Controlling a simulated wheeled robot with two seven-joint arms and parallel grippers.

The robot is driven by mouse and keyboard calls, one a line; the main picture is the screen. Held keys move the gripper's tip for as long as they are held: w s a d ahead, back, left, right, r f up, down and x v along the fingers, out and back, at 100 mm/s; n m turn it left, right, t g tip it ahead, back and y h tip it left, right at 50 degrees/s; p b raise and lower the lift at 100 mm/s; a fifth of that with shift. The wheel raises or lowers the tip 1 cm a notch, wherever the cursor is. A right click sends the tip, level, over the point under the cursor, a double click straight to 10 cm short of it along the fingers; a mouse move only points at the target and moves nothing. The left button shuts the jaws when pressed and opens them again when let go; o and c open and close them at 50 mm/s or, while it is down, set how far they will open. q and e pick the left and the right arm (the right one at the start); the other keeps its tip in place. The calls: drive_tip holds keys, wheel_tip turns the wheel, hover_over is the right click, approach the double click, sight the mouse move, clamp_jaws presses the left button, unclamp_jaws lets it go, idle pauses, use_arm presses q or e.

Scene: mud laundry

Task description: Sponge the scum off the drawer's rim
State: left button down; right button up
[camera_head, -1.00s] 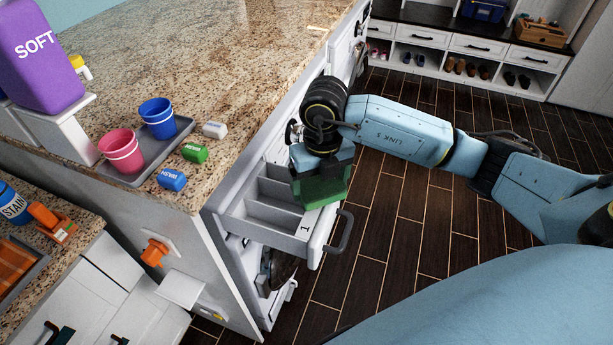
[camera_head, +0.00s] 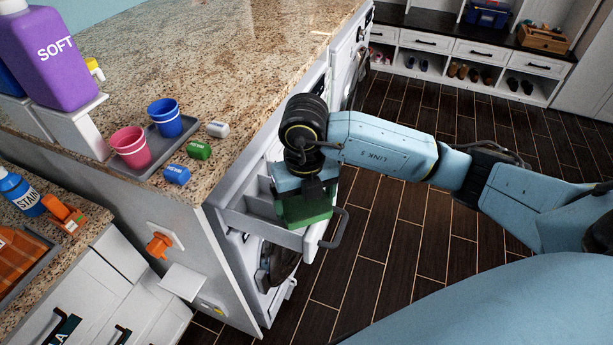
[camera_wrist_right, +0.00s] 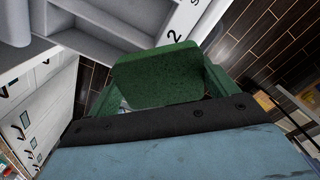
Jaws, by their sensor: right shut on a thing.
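My right gripper (camera_head: 304,208) is shut on a green sponge (camera_wrist_right: 157,76) at the drawer's front rim. In the right wrist view the sponge lies across the near part of the picture, beside the rim (camera_wrist_right: 183,25), which bears a "2". Contact between sponge and rim is hidden. I cannot make out any scum; the sponge and gripper cover part of the rim. My left gripper is not in view.
A dark object (camera_head: 283,262) sits below the drawer. The wooden floor at right is clear.

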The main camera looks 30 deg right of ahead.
drive_tip(key=r, duration=0.1)
drive_tip(key=r+p, duration=0.1)
drive_tip(key=shift+w+r+p, duration=0.2)
drive_tip(key=shift+r+p, duration=0.1)
drive_tip(key=shift+r, duration=0.05)
drive_tip(key=shift+r+p, duration=1.15)
drive_tip(key=shift+r, duration=0.6)
drive_tip(key=shift+s+f, duration=0.1)
drive_tip(key=shift+f, duration=0.05)
